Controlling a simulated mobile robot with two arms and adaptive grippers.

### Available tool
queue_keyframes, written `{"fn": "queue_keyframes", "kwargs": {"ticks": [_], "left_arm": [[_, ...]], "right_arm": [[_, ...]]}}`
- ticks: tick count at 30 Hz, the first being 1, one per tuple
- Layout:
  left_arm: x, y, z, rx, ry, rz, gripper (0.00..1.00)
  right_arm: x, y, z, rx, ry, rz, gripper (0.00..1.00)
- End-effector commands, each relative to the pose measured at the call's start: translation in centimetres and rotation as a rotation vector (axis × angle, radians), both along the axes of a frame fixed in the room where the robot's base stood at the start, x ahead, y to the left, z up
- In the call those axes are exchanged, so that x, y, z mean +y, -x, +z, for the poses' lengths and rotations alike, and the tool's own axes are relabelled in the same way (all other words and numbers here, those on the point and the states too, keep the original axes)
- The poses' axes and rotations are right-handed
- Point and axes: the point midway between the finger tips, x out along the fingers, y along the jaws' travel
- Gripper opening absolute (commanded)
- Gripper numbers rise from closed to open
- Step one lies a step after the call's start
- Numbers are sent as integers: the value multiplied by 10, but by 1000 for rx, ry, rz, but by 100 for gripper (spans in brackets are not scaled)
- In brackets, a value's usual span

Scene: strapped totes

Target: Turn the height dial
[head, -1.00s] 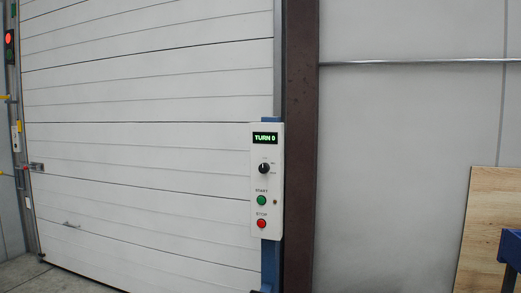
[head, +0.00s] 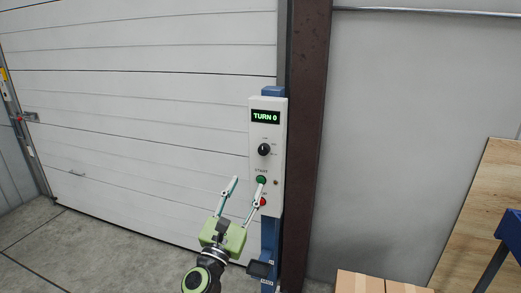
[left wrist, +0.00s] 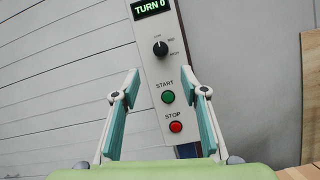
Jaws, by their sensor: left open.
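The height dial (head: 264,149) is a black knob with a light pointer mark on a white control panel (head: 282,112). It also shows in the left wrist view (left wrist: 160,48), with the pointer near upright. A display (head: 265,117) above it reads "TURN 0". Below it are a green START button (head: 261,180) and a red STOP button (head: 263,201), partly covered by a finger in the head view. My left gripper (head: 248,181) is open and empty, below and in front of the dial, apart from it. My right gripper is not in view.
The panel sits on a blue post (head: 270,236) beside a brown column (head: 307,130). A white sectional door (head: 140,120) is behind to the left. Cardboard boxes (head: 358,284), a wooden board (head: 480,215) and a blue structure (head: 509,228) stand at right. Floor at left is clear.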

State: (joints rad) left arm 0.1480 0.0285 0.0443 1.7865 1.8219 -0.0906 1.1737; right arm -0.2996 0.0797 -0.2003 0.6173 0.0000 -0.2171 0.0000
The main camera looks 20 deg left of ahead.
Motion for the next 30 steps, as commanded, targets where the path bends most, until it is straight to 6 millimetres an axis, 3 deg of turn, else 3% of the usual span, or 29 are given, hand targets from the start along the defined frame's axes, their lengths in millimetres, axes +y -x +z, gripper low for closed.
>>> {"fn": "queue_keyframes", "kwargs": {"ticks": [12, 18, 30], "left_arm": [[-5, -74, 32, -3, -4, 0, 40], [-7, -102, 42, -2, -4, -1, 40], [-8, -116, 48, -1, -6, -1, 40]], "right_arm": [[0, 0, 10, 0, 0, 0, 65], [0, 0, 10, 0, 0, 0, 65], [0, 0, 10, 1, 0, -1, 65]]}}
